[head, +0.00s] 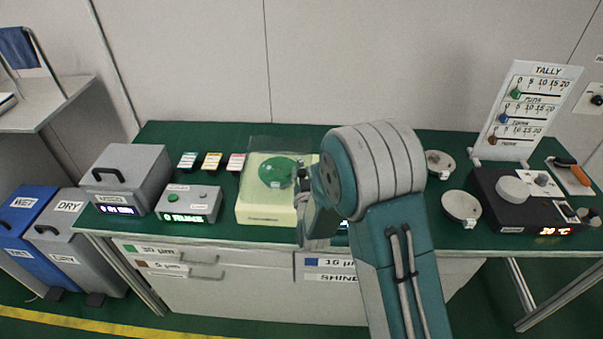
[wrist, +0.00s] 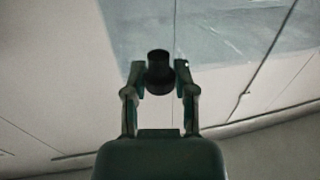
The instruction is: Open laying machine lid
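The laying machine (head: 265,215) is a cream box with a green disc (head: 276,172) on top, at mid-table in the head view. Its clear lid (head: 280,146) shows as a see-through sheet above the back of the box; its exact tilt is hard to tell. A bluish see-through pane (wrist: 230,35), which looks like this lid, fills the top of the wrist view. A dark round knob (wrist: 159,75) sits between the fingertips of my gripper (wrist: 159,78), which look closed on its sides. In the head view my arm hides most of the gripper and the machine's right side.
Left of the machine are small colour-labelled pads (head: 212,161), a green-buttoned box (head: 188,204) and a grey handled box (head: 128,178). To the right are round weights (head: 461,207), a black hotplate unit (head: 490,218) and the tally board (head: 530,110).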

